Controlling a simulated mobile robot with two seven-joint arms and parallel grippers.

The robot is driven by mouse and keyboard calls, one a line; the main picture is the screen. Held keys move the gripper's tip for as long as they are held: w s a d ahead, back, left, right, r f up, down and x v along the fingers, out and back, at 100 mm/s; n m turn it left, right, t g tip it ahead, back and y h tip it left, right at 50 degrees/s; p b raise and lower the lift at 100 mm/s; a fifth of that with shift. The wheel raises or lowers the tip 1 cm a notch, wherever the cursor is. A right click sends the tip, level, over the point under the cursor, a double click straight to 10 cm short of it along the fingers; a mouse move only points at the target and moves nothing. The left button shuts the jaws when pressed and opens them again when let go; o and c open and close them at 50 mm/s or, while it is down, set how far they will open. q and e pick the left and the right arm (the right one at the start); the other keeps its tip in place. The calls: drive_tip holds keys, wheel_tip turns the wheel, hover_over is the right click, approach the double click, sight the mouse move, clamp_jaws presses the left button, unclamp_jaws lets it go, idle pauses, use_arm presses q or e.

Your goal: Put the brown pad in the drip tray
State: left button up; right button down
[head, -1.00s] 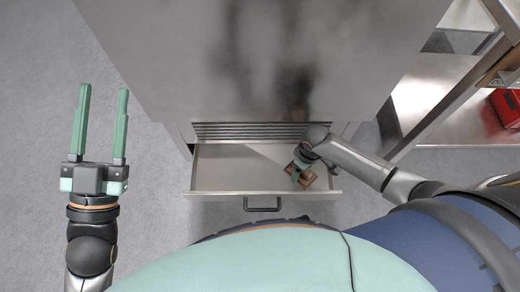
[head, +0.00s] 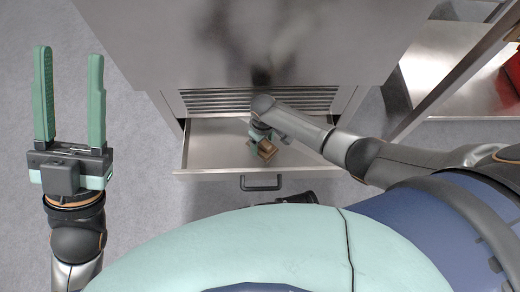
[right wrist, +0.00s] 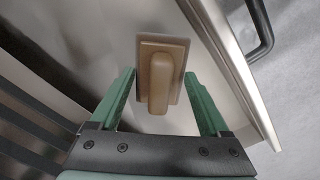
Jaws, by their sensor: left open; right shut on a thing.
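The brown pad (head: 268,150) is a small block with a raised grip, over the drip tray in the head view. The drip tray (head: 212,150) is a shallow metal drawer, pulled out below the steel cabinet. I cannot tell whether the pad touches the tray floor. The tray's rim (right wrist: 232,70) runs right of the pad in the right wrist view. My left gripper (head: 68,52) is open and empty, left of the cabinet.
The steel cabinet (head: 240,50) with a louvred vent (head: 260,101) stands behind the tray. A dark handle (head: 261,182) is on the tray's front. A metal shelf frame (head: 440,90) stands at the right. The grey floor at the left is clear.

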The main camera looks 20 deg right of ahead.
sight(260, 148)
drive_tip(key=shift+w+a+f, duration=0.15)
drive_tip(key=shift+f, duration=0.1)
use_arm(q)
drive_tip(key=shift+w+d+f+b, duration=0.1)
drive_tip(key=shift+d+f+b, duration=0.05)
drive_tip(key=shift+f+b, duration=0.7)
drive_tip(key=shift+w+d+f+b, duration=0.1)
drive_tip(key=shift+f+b, duration=0.55)
drive_tip(key=shift+f, duration=0.3)
use_arm(e)
drive_tip(key=shift+w+a+f, duration=0.1)
drive_tip(key=shift+a+f, duration=0.05)
drive_tip(key=shift+f, duration=0.75)
drive_tip(key=shift+w+a+f, duration=0.1)
drive_tip(key=shift+f, duration=0.75)
drive_tip(key=shift+f, duration=0.3)
use_arm(q)
drive_tip(key=shift+f, duration=0.15)
use_arm(e)
unclamp_jaws()
drive_tip(key=shift+r, duration=0.1)
use_arm(q)
drive_tip(key=shift+s, duration=0.1)
